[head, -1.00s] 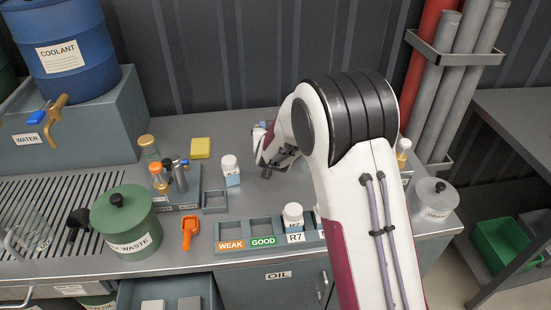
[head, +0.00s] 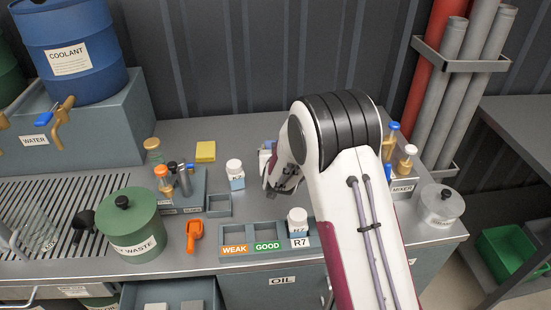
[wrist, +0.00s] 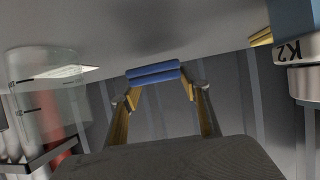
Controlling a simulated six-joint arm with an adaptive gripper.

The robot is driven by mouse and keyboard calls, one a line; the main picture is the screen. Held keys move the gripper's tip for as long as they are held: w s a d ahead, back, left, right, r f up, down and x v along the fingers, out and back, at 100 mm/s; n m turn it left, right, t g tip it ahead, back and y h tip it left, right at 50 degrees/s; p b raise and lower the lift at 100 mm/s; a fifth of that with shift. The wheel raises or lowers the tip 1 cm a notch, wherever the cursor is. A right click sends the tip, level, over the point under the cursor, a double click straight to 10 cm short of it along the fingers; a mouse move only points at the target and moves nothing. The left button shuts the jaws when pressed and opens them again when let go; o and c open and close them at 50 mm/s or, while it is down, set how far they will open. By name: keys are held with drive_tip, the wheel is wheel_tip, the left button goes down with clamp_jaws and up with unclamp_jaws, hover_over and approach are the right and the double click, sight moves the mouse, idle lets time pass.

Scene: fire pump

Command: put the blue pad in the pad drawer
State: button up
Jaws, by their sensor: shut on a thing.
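In the wrist view the blue pad (wrist: 153,74) is pinched between the two fingertips of my gripper (wrist: 153,84), clear of my palm. In the head view my gripper (head: 280,182) is low over the back middle of the bench, partly hidden by my own arm. The pad cannot be made out clearly there. An open drawer (head: 126,293) with pale grey blocks in it juts from the bench front at the lower left. No label on it is readable, so I cannot tell if it is the pad drawer.
A white-capped bottle (head: 235,172) stands left of my gripper, with a yellow pad (head: 205,152) behind it. A WEAK/GOOD tray (head: 262,228) holding an R7 bottle (head: 297,220) lies in front. A green waste pot (head: 132,228) and orange scoop (head: 195,232) are at left.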

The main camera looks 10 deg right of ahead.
drive_tip(key=shift+f, duration=1.7)
drive_tip(key=shift+f, duration=0.15)
drive_tip(key=o, duration=0.9)
drive_tip(key=shift+v, duration=6.05)
drive_tip(key=shift+a, duration=0.1)
